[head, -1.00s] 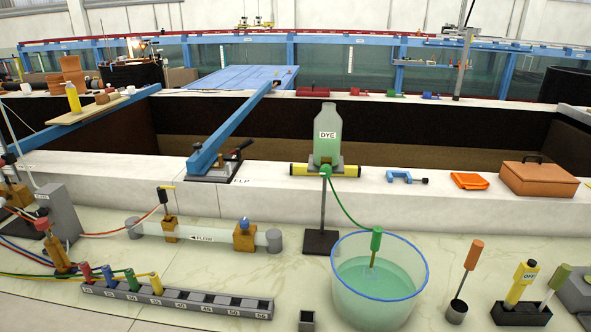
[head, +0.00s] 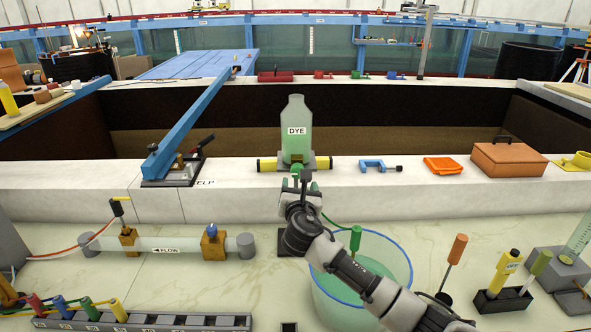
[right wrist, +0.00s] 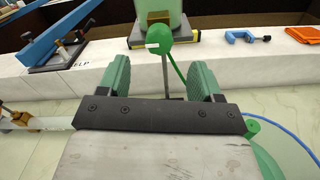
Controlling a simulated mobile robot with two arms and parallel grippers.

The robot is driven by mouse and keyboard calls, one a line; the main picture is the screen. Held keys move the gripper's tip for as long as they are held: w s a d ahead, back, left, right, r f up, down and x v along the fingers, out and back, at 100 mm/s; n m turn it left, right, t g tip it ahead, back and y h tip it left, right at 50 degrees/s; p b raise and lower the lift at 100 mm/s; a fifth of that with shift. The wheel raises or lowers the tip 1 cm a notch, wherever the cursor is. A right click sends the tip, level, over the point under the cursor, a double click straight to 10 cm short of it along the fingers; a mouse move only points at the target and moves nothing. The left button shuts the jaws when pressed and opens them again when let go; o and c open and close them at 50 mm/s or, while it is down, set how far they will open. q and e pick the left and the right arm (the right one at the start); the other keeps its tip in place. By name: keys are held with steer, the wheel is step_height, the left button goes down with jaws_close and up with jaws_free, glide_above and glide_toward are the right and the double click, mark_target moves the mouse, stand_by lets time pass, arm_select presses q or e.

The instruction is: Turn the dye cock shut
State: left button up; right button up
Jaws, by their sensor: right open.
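The pale green dye bottle (head: 297,130), labelled DYE, stands on the white ledge. The dye cock (head: 296,169) is a small round green body at the bottle's front foot; it also shows in the right wrist view (right wrist: 161,37) with a small pale bar on its face. My right gripper (head: 299,182) is just in front of and below the cock and hides its stand. In the right wrist view its green-padded fingers (right wrist: 160,72) are spread, with the cock beyond the gap between them. Nothing is held. My left gripper is not in view.
A green tube runs from the cock to a green-handled wand (head: 355,240) in the blue-rimmed bucket (head: 405,262), right beside my forearm. A clear flow tube (head: 165,244) lies left. A blue clamp (head: 374,166) and orange cloth (head: 443,166) lie right on the ledge.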

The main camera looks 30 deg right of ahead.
mark_target(298, 178)
steer(key=x, duration=0.8)
steer(key=shift+a+f+p, duration=0.1)
steer(key=shift+a+p, duration=0.05)
steer(key=shift+p, duration=0.25)
steer(key=shift+w+f, duration=0.1)
steer(key=shift+w, duration=0.2)
steer(key=c, duration=0.9)
